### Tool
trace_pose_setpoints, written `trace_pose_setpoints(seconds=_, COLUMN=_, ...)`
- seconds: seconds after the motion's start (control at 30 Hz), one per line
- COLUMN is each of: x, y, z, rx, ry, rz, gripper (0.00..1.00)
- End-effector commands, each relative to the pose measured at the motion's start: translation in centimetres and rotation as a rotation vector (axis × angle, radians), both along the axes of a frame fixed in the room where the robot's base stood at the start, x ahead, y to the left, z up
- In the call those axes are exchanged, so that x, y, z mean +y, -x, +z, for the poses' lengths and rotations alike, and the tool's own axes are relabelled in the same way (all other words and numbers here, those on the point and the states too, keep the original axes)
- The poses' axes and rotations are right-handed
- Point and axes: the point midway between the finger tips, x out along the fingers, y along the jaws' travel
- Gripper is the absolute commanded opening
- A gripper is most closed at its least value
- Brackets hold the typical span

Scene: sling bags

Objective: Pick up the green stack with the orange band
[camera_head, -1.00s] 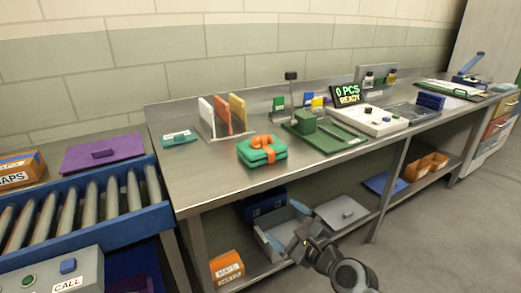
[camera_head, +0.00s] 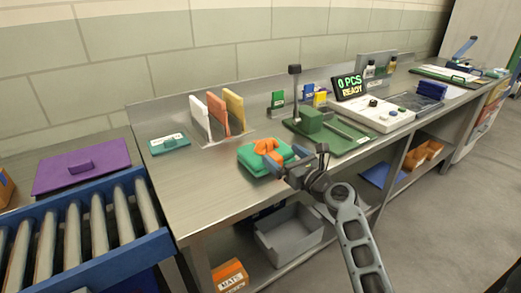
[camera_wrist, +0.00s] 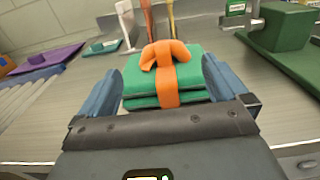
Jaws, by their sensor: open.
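The green stack (camera_head: 251,160) lies flat on the steel bench near its front edge, with an orange band (camera_head: 269,150) tied in a bow on top. In the wrist view the green stack (camera_wrist: 192,73) sits ahead, between and just beyond my open blue fingertips, with the orange band (camera_wrist: 167,84) running down its front face. My gripper (camera_head: 294,167) is open and empty at the stack's right front side in the head view; it also shows in the wrist view (camera_wrist: 163,88). The stack's right front is partly hidden by my gripper in the head view.
A green base with a post (camera_head: 310,122) stands close behind and right of the stack. Upright white, orange and yellow boards (camera_head: 217,115) stand behind it. A small green pad (camera_head: 169,143) lies to the left. The roller conveyor (camera_head: 85,230) is at left. Bare bench (camera_head: 200,185) lies left of the stack.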

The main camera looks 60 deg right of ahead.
Motion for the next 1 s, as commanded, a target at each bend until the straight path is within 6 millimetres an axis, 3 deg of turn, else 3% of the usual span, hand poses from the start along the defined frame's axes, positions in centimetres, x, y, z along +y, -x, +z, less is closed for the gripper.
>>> trace_pose_setpoints(seconds=0.63, x=-4.0, y=-5.9, z=0.6, rx=-0.002, ry=-0.002, rz=0.000, gripper=1.00)
trace_pose_setpoints(seconds=0.97, x=-4.3, y=-6.5, z=0.5, rx=-0.002, ry=-0.001, rz=0.000, gripper=1.00)
trace_pose_setpoints(seconds=1.0, x=-4.3, y=-6.5, z=0.5, rx=-0.002, ry=-0.001, rz=0.000, gripper=0.96)
